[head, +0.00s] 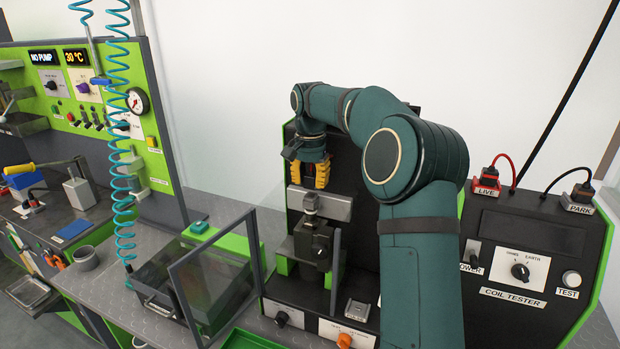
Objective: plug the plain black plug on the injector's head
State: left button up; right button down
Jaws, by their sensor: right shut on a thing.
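The injector (311,205) stands upright in its dark clamp block (318,242) on the black testbench, its grey head facing up. My right gripper (310,178), with yellow fingers pointing down, is directly above the injector's head. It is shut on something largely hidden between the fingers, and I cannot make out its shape. I cannot tell whether the held thing touches the head. A black plug with a black lead (582,191) sits on the PARK post. Another plug with a red lead (490,175) sits on the LIVE post. My left gripper is not in view.
A clear hinged guard door (215,285) stands open left of the injector. The coil tester (518,265) with its knob is at the right. Blue coiled hose (122,150) hangs at the left before the green panel. My right arm hides the bench's middle.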

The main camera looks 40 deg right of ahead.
aim_at(310, 176)
jog(key=shift+f, duration=0.55)
jog(key=shift+f, duration=0.55)
dwell(0.5)
jog(key=c, duration=0.7)
grip_release()
jog(key=shift+o, duration=0.2)
notch_tip(310, 176, up, 12)
jog(key=shift+r, duration=0.1)
